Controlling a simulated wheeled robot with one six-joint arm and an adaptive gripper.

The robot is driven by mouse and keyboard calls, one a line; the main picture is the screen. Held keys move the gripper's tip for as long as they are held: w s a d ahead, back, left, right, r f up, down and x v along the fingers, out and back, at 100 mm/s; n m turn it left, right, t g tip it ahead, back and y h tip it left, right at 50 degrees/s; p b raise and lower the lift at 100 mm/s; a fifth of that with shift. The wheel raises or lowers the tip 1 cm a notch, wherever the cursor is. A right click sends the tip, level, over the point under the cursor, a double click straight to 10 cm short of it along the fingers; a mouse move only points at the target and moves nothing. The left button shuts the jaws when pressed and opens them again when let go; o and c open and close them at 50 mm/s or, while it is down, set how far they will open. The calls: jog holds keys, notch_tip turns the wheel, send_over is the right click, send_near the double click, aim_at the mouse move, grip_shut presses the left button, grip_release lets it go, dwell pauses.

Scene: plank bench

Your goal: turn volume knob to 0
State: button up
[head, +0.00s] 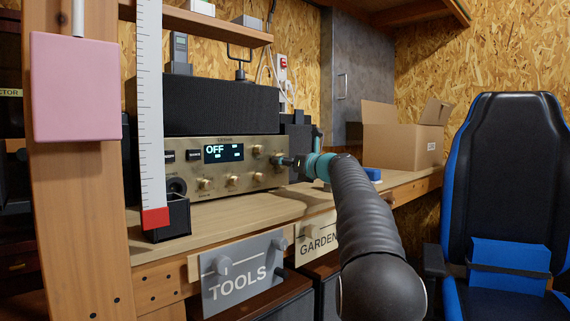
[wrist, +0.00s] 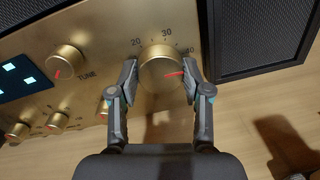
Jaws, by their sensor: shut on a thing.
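The volume knob (wrist: 157,77) is a round brass knob on the right end of the gold radio panel (head: 237,150). Its red pointer aims right, near or past the 40 mark; the printed numbers 20, 30 and 40 show above it. My gripper (head: 284,161) reaches the panel from the right. In the wrist view its two fingers are shut on the knob, one on each side. The lower scale is hidden by my gripper. The radio display (head: 224,153) reads OFF.
A tune knob (wrist: 64,61) and several smaller knobs lie left of the volume knob. A black speaker (wrist: 258,38) stands close on the right. A cardboard box (head: 400,143) is farther right on the bench. A ruler (head: 150,110) stands at the left.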

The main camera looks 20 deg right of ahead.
jog(key=n, duration=0.4)
jog(key=shift+f+b, duration=0.1)
jog(key=shift+b, duration=0.25)
jog(key=n+b, duration=0.1)
jog(key=n, duration=0.2)
jog(key=shift+d+n, duration=0.1)
jog(key=shift+n, duration=0.3)
jog(key=n+b, duration=0.1)
jog(key=n, duration=0.2)
jog(key=shift+n+y, duration=0.4)
jog(key=n, duration=0.3)
jog(key=shift+n+b, duration=0.35)
jog(key=shift+n, duration=0.05)
jog(key=n, duration=0.3)
jog(key=shift+w+d+n+y+b, duration=0.1)
jog(key=shift+n+y+b, duration=0.2)
jog(key=shift+n+b, duration=0.1)
jog(key=n, duration=0.3)
jog(key=shift+n, duration=0.4)
jog(key=n, duration=0.3)
jog(key=shift+n+y, duration=0.3)
jog(key=shift+n, duration=2)
jog(key=shift+g, duration=0.3)
